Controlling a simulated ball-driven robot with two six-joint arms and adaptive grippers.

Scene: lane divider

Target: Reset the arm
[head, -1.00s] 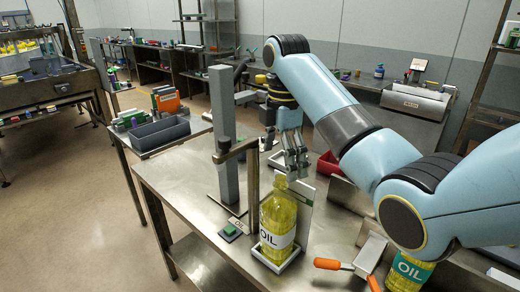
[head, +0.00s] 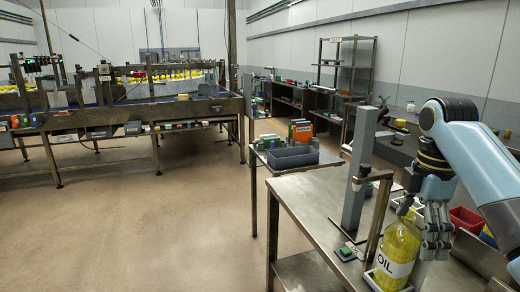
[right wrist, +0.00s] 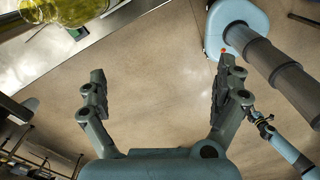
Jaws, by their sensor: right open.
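My right gripper (head: 437,232) hangs fingers-down just right of a yellow oil bottle (head: 398,252) in the head view and overlaps its right edge in the picture. In the right wrist view my right gripper (right wrist: 163,85) has its two fingers wide apart, with only bare floor between them. The oil bottle (right wrist: 55,20) shows at the top left there, apart from the fingers.
A grey post (head: 357,170) with a bent bracket (head: 375,215) stands left of the bottle. A small green-topped block (head: 347,251) lies by it. A red bin (head: 466,219) is behind my right gripper. A grey bin (head: 293,157) sits on a side table. The left floor is clear.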

